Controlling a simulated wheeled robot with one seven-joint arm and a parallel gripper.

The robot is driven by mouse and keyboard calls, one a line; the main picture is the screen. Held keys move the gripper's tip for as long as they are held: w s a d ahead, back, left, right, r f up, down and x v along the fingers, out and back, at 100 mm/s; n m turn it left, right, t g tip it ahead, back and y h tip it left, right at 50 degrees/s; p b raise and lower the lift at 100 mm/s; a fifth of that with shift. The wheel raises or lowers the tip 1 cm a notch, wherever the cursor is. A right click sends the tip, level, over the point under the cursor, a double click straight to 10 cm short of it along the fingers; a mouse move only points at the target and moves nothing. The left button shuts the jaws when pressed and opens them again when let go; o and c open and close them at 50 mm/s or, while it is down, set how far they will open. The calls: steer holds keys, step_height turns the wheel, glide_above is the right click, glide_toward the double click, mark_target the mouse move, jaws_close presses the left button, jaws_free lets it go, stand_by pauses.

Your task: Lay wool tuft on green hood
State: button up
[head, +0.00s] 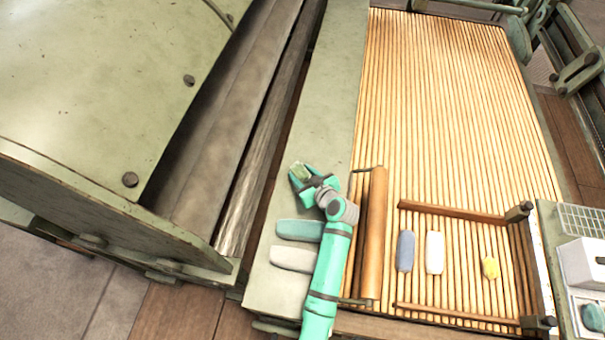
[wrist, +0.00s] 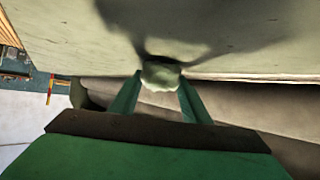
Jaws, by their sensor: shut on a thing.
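A small pale green wool tuft (head: 300,171) is between the fingers of my gripper (head: 306,175). In the wrist view the tuft (wrist: 161,74) sits between the two green fingertips (wrist: 160,82), with a pale green metal surface and a dark shadow just beyond it. I cannot tell whether it touches that surface. The large green hood (head: 85,85) is at the upper left of the head view, a sloping metal cover with dark bolts. My gripper is to the right of the hood, over the green strip beside the rollers.
Metal rollers (head: 240,130) lie between hood and strip. A teal pad (head: 299,230) and a whitish pad (head: 290,258) lie on the strip beside my arm. A wooden roller (head: 376,235) borders the slatted lattice (head: 440,110), where blue-grey, white and yellow tufts lie.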

steer(key=o, duration=1)
steer(key=v, duration=1.2)
steer(key=shift+d, duration=0.1)
